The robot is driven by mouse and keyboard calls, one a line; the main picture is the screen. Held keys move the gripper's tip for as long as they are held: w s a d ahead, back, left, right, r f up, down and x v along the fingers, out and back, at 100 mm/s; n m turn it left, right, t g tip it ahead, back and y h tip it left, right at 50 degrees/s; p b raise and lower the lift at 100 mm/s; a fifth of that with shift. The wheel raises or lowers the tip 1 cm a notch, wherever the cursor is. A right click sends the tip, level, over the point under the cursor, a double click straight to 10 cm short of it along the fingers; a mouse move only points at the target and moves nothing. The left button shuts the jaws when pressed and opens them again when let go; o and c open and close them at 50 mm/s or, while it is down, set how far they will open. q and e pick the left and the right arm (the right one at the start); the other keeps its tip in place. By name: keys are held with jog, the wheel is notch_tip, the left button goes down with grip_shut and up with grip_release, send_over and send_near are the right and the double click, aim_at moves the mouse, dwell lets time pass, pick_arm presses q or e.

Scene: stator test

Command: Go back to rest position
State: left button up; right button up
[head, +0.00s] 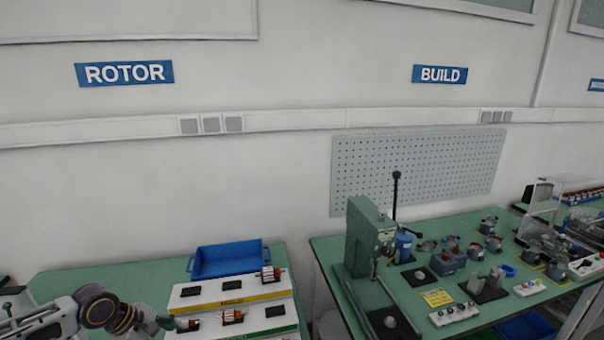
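My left arm comes in from the lower left, over the green table below the ROTOR sign. My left gripper (166,322) is at its end, low in the picture, beside the front of a white stepped rack (193,304). A small copper-coloured rotor (192,325) lies at the rack's left front, close to the fingertips. I cannot tell whether they touch it, or whether the fingers are open or shut. Two more rotors, one at the front middle (232,316) and one at the back right (270,274), sit on the rack. My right gripper is not in view.
A blue tray (226,272) stands behind the rack. The left table (75,284) has free green surface behind my arm. A gap separates it from the BUILD table (327,246), which carries a green press (362,240) with an upright lever and several motor parts.

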pick_arm(q)
jog(key=s+d+f+m, duration=0.3)
jog(key=s+d+m, duration=0.2)
jog(key=d+m, duration=0.35)
jog(key=s+d+f+m, duration=0.45)
jog(key=d+m, duration=0.25)
jog(key=d, duration=0.3)
jog(key=shift+s+a+m+y, duration=1.8)
jog(key=shift+s+a+m, duration=0.9)
jog(key=shift+s, duration=1.6)
notch_tip(320, 180, down, 34)
jog(key=s+r+g+b, duration=0.1)
jog(key=s, duration=0.1)
jog(key=s+a+f, duration=0.2)
jog(key=s+f, duration=0.9)
jog(key=s+a+f+g+b, duration=0.1)
jog(key=s+a+f, duration=0.1)
jog(key=s+f, duration=0.8)
jog(key=shift+s+a+f, duration=0.25)
jog(key=shift+s+f, duration=0.1)
jog(key=shift+s, duration=0.55)
